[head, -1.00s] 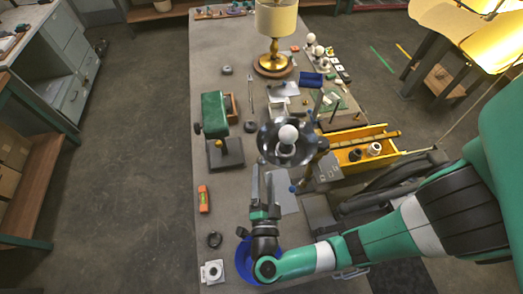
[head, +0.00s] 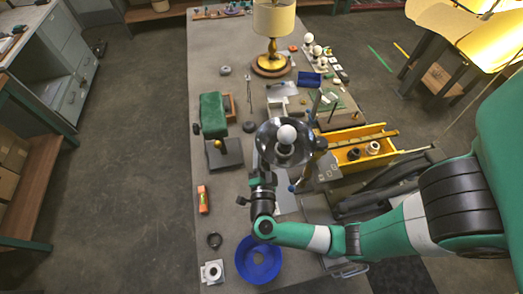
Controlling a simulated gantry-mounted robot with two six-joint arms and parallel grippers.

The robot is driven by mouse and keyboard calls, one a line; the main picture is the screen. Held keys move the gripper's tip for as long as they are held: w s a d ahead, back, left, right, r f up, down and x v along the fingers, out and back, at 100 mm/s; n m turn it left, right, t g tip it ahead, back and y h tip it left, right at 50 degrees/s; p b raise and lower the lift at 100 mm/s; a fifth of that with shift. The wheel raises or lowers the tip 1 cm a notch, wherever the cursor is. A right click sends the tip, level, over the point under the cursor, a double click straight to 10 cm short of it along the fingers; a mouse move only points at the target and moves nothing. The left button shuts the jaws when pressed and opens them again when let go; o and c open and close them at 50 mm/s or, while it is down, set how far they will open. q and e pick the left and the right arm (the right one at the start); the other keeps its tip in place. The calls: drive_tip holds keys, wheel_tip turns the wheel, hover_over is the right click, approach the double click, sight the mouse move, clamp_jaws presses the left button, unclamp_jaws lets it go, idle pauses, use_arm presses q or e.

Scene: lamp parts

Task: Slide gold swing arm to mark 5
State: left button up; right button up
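I cannot make out a gold swing arm or a mark 5 for certain. A lamp with a green shade (head: 213,114) stands on a dark square base (head: 232,153), and a small gold part (head: 218,144) shows below the shade. A metal dish with a white bulb (head: 286,135) sits to its right. My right gripper (head: 262,168) is at the dish's lower left edge. Its fingertips are partly hidden there, so its opening and any contact are unclear. My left gripper is not in view.
A gold-based lamp (head: 271,58) stands at the back. A yellow bin (head: 347,136) holding small parts is at the right. A blue bowl (head: 258,272), an orange level (head: 203,199) and a black ring (head: 214,241) lie at the front. The left bench strip is mostly clear.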

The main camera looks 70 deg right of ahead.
clamp_jaws()
idle(1.0)
